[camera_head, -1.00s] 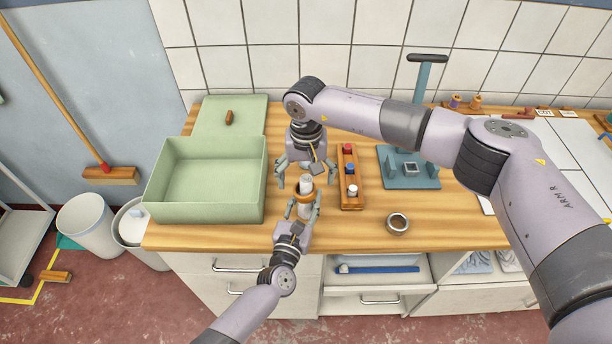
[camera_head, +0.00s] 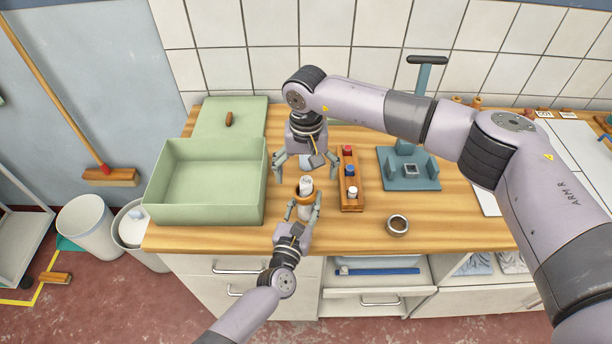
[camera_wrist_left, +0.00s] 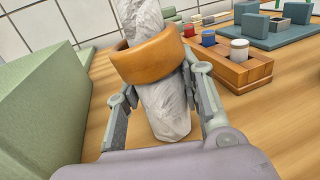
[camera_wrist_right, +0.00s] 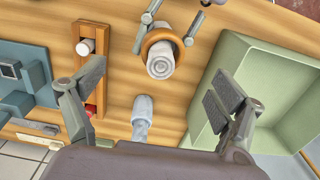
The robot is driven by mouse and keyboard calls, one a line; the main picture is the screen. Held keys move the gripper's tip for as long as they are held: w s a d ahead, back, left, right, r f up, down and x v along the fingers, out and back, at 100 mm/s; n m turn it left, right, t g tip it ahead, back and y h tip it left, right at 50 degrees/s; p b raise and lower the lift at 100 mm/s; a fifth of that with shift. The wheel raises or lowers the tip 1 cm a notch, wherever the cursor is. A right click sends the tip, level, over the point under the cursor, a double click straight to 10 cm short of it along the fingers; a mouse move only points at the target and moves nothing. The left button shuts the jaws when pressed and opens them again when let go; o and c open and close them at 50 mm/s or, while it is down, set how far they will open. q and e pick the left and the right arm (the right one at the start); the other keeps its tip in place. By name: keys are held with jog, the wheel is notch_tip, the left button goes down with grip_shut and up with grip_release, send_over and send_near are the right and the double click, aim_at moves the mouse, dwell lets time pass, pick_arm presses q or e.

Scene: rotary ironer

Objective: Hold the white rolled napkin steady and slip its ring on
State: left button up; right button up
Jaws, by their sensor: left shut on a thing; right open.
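My right gripper (camera_head: 306,162) is open and empty, just beyond and above the napkin. In the right wrist view the ring (camera_wrist_right: 160,48) lies apart from its open fingers.
A pale green bin (camera_head: 205,217) stands at left. A wooden rack (camera_head: 349,205) with capped bottles and a metal ring (camera_head: 397,225) are at right, before a blue-grey stand (camera_head: 425,182). The right wrist view shows another whitish roll-like piece (camera_wrist_right: 142,112); I cannot tell what it is.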

notch_tip(320, 180, up, 9)
dwell(0.8)
jog(key=shift+f, duration=0.1)
dwell(0.4)
pick_arm(q)
jog(key=o, duration=0.9)
jog(key=shift+s, duration=0.1)
jog(key=v, duration=1.2)
